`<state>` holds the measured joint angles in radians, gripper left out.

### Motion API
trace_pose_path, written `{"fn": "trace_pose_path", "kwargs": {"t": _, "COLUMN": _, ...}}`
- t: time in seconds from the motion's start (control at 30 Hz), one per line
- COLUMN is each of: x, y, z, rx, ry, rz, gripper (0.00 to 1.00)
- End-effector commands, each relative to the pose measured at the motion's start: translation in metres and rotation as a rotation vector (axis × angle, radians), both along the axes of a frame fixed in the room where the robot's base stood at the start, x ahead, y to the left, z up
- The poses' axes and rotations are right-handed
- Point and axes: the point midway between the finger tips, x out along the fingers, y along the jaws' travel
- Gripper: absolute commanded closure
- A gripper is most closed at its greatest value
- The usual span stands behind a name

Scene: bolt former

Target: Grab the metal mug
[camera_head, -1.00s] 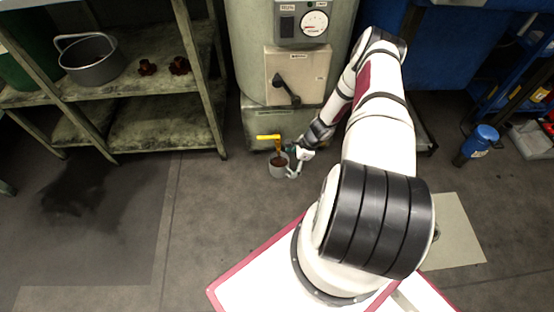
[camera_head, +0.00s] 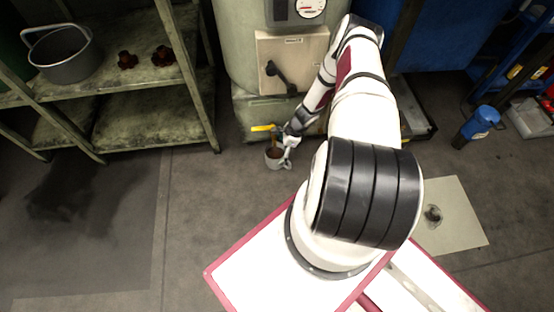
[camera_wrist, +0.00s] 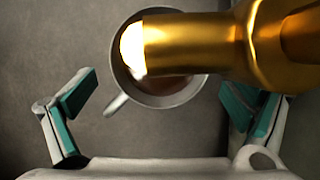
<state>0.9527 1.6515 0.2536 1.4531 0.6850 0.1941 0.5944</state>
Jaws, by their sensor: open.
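The metal mug (camera_head: 271,161) is a small grey cup under a yellow tap (camera_head: 263,128) at the foot of a machine. In the wrist view the mug (camera_wrist: 170,98) appears round from above, with brown contents and its handle toward the lower left. The golden tap pipe (camera_wrist: 205,45) covers part of the mug's opening. My gripper (camera_head: 287,147) is at the mug's right side in the head view. In the wrist view my gripper (camera_wrist: 163,98) is open, its teal-padded fingers spread on either side of the mug.
The tall machine (camera_head: 240,60) stands right behind the mug. A metal shelf (camera_head: 150,120) with a grey pot (camera_head: 62,60) is at the left. A blue container (camera_head: 478,125) stands at the right. The floor (camera_head: 200,200) in front of the mug is clear.

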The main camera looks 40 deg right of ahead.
Motion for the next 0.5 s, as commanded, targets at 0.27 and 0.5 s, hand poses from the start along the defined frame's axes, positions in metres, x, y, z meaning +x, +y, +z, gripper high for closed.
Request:
{"fn": "trace_pose_path", "kwargs": {"t": 0.27, "x": 0.009, "y": 0.009, "z": -0.033, "rx": 0.0, "ry": 0.0, "rz": 0.001, "gripper": 0.04}}
{"fn": "trace_pose_path", "kwargs": {"t": 0.5, "x": 0.009, "y": 0.009, "z": -0.033, "rx": -0.001, "ry": -0.001, "rz": 0.0, "gripper": 0.04}}
